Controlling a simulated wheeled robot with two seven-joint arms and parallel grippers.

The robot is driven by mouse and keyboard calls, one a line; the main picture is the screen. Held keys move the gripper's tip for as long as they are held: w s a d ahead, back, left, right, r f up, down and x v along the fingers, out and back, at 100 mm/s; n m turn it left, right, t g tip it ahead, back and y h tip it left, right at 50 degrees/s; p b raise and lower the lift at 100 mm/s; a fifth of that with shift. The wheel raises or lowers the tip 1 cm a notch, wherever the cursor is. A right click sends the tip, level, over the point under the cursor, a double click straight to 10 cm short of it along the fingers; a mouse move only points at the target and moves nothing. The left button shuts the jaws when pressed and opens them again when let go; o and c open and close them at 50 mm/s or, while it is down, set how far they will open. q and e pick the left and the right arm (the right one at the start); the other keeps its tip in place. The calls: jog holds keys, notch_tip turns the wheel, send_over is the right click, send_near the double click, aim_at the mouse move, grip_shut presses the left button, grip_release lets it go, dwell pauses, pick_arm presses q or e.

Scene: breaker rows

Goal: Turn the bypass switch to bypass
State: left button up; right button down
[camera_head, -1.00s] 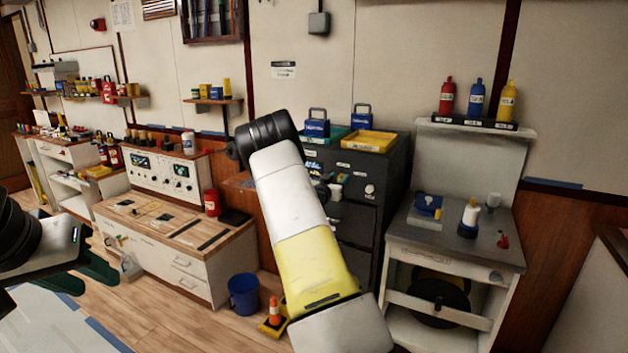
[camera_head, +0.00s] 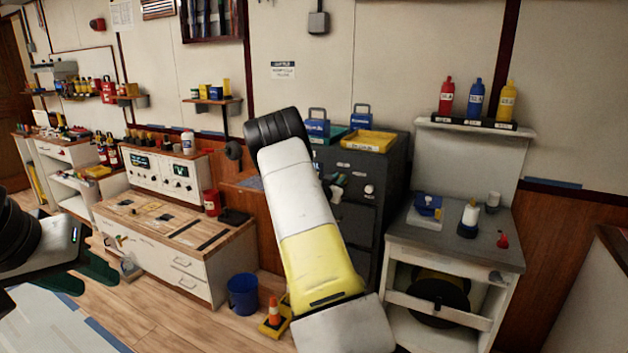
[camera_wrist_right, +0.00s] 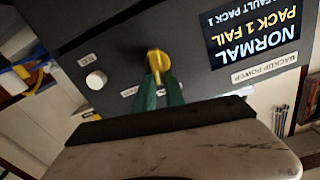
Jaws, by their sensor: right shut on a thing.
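The bypass switch, a yellow knob (camera_wrist_right: 157,62), sits on a dark panel in the right wrist view. My right gripper (camera_wrist_right: 158,82) has its green fingers shut on the knob. The knob's exact pointing is hard to read, as the fingers cover part of it. The panel's screen (camera_wrist_right: 255,35) reads NORMAL and PACK 1 FAIL, upside down. In the head view the dark cabinet (camera_head: 385,165) carries this panel, and my right arm hides part of it. My left gripper (camera_head: 85,274) is open and empty at the lower left.
A white knob (camera_wrist_right: 96,79) sits beside the yellow one on the panel. A yellow tray (camera_head: 368,141) and blue boxes stand on the cabinet. A blue bucket (camera_head: 243,294) and an orange cone (camera_head: 274,312) are on the floor. A grey-topped workbench (camera_head: 455,248) stands to the right.

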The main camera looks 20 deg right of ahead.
jog(key=shift+s+d+f+m, duration=0.15)
jog(key=shift+m, duration=1.5)
jog(key=shift+s+d+f+m, duration=0.15)
jog(key=shift+s+f+m, duration=0.05)
jog(key=shift+m, duration=1.5)
jog(key=shift+s+d+f+m, duration=0.15)
jog(key=shift+m, duration=1.5)
jog(key=c, duration=1.4)
grip_release()
jog(key=v, duration=0.7)
jog(key=shift+s+a, duration=0.25)
jog(key=shift+a, duration=0.05)
